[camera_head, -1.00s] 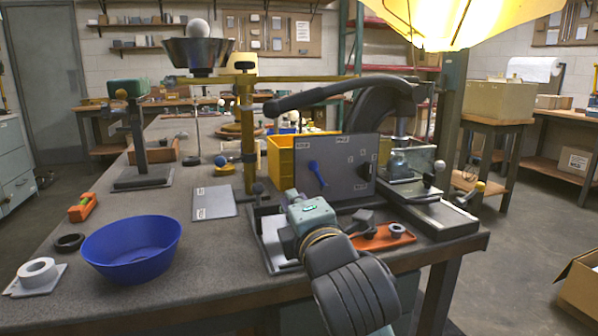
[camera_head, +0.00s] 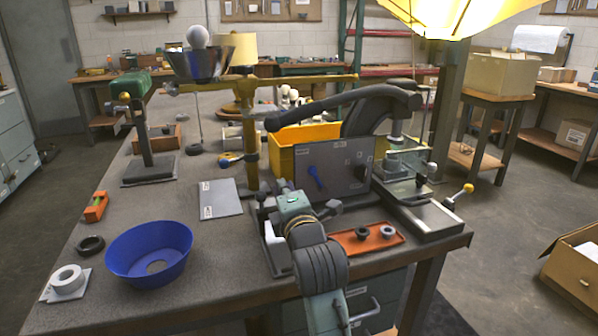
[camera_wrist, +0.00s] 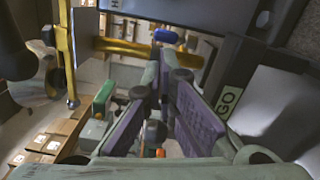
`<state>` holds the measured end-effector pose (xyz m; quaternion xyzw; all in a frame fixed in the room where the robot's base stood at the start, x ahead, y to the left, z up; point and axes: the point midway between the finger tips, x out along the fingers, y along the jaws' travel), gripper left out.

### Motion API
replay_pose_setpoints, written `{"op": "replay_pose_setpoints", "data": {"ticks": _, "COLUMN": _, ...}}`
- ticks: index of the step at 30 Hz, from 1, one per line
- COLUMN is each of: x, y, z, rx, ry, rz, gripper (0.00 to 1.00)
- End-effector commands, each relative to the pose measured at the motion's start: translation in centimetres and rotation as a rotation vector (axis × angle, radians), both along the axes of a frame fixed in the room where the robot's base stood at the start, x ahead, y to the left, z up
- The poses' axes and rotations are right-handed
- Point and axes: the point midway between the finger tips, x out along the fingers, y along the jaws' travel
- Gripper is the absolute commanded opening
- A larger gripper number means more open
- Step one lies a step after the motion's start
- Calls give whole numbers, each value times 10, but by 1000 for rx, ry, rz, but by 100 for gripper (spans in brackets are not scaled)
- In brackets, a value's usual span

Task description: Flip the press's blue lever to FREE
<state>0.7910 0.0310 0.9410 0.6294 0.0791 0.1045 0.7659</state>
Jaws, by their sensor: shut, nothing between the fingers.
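The press (camera_head: 375,110) stands on the bench with a grey panel (camera_head: 340,160) on its front. The blue lever (camera_head: 315,177) sits on the panel's left half, slanting from upper left to lower right. Small white labels are on the panel, too small to read surely. My gripper (camera_head: 264,192) is left of the panel's lower left corner, apart from the lever; my wrist partly hides its fingers. In the wrist view my gripper (camera_wrist: 166,76) shows its purple-padded fingers together at the tips, holding nothing. A blue piece beyond the tips there may be the lever; I cannot tell.
A yellow bin (camera_head: 290,150) is behind the panel, and a brass post (camera_head: 248,140) rises left of it. A grey plate (camera_head: 220,198) and a blue bowl (camera_head: 149,250) lie to the left. An orange tray (camera_head: 366,238) with dark rings is at the front right.

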Motion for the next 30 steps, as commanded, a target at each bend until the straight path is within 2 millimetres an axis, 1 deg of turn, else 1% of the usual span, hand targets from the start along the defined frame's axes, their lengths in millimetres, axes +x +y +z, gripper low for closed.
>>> {"op": "replay_pose_setpoints", "data": {"ticks": 1, "x": 9, "y": 4, "z": 2, "rx": -2, "ry": 2, "rz": 2, "gripper": 0}}
{"op": "replay_pose_setpoints", "data": {"ticks": 3, "x": 14, "y": -13, "z": 5, "rx": 1, "ry": 2, "rz": -5, "gripper": 0}}
{"op": "replay_pose_setpoints", "data": {"ticks": 6, "x": 20, "y": -23, "z": 7, "rx": 0, "ry": 1, "rz": -3, "gripper": 0}}
{"op": "replay_pose_setpoints", "data": {"ticks": 10, "x": 24, "y": -31, "z": 8, "rx": -1, "ry": 0, "rz": -2, "gripper": 0}}
{"op": "replay_pose_setpoints", "data": {"ticks": 23, "x": 25, "y": -33, "z": 8, "rx": 0, "ry": 0, "rz": -1, "gripper": 0}}
{"op": "replay_pose_setpoints", "data": {"ticks": 30, "x": 25, "y": -35, "z": 12, "rx": 39, "ry": 13, "rz": 0, "gripper": 0}}
